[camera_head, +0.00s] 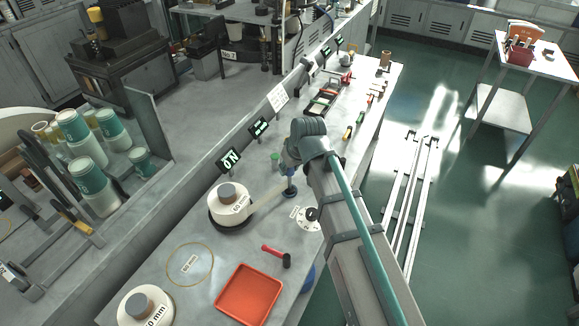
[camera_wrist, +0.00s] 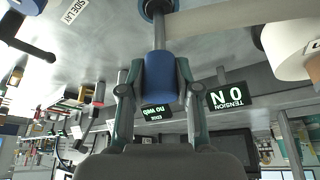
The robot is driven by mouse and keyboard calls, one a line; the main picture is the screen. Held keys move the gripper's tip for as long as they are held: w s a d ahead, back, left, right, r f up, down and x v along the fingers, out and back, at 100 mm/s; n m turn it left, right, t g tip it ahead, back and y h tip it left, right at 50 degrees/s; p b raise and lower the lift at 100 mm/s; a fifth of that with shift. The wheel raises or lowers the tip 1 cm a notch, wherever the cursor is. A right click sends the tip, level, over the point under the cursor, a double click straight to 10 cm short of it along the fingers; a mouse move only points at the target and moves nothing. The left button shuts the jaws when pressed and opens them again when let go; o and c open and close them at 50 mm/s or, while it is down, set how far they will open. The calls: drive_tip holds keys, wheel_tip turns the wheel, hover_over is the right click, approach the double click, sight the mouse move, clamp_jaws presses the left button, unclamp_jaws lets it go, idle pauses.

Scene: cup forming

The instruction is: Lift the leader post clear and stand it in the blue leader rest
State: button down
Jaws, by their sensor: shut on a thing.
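The leader post has a blue grip (camera_wrist: 160,78) and a thin grey shaft (camera_wrist: 159,32). My gripper (camera_wrist: 158,92) is shut on the blue grip; its two fingers lie on either side. In the head view my gripper (camera_head: 291,168) is above the bench, with the post (camera_head: 290,181) upright below it. The post's lower end meets a dark blue round base (camera_head: 290,192), also at the top of the wrist view (camera_wrist: 157,8). I cannot tell whether this is the post's foot or the blue leader rest. A pale strip (camera_head: 266,199) runs from the white roll (camera_head: 228,203) to the post.
A red-handled mallet (camera_head: 275,255), an orange tray (camera_head: 249,294) and a second roll (camera_head: 145,306) are nearer on the bench. A white disc (camera_head: 308,219) lies right of the post. Small display screens (camera_head: 229,161) line the bench's left side.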

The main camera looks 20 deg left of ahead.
drive_tip(key=shift+f, duration=0.2)
drive_tip(key=c, duration=0.7)
unclamp_jaws()
drive_tip(key=shift+c, duration=0.2)
drive_tip(key=shift+o, duration=0.3)
drive_tip(key=o, duration=0.4)
drive_tip(key=shift+r+p, duration=2.55)
drive_tip(key=shift+r, duration=1.5)
